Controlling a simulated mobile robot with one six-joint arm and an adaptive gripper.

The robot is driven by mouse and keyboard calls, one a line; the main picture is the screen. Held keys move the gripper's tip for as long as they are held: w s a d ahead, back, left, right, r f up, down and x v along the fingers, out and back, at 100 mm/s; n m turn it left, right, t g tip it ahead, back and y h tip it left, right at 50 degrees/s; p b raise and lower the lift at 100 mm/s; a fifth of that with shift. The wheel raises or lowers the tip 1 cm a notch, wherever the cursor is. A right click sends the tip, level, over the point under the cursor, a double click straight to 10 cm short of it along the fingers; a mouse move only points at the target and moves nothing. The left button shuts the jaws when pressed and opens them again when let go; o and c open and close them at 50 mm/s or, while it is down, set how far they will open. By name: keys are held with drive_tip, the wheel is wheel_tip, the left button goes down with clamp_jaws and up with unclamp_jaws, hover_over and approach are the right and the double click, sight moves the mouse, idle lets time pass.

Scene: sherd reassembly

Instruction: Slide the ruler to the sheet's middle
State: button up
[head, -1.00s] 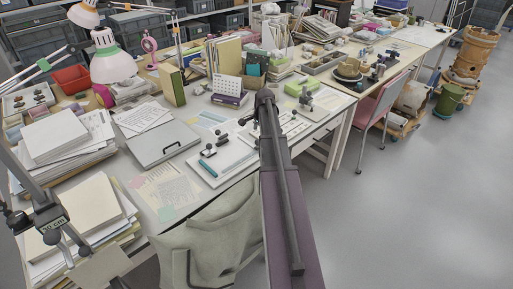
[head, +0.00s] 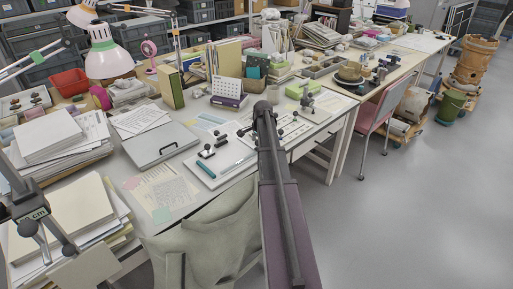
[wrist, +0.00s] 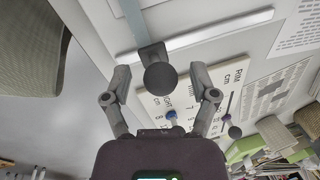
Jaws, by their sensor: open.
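My gripper (wrist: 160,97) is open in the wrist view, its two fingers spread either side of a dark round knob (wrist: 160,77). I cannot tell whether either finger touches the knob. The knob stands on a dark block at the end of a grey-blue strip (wrist: 131,20). A long pale bar (wrist: 215,34), which looks like the ruler, runs beside the block; whether the knob belongs to it is unclear. In the head view my arm hides the gripper.
A white board (head: 222,175) with a teal bar (head: 206,168) lies near the desk's front edge. A draped chair (head: 205,240) is in front.

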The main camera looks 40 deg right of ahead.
drive_tip(key=shift+f, duration=0.2)
clamp_jaws()
drive_tip(key=shift+w+a, duration=0.2)
drive_tip(key=shift+w, duration=2.5)
unclamp_jaws()
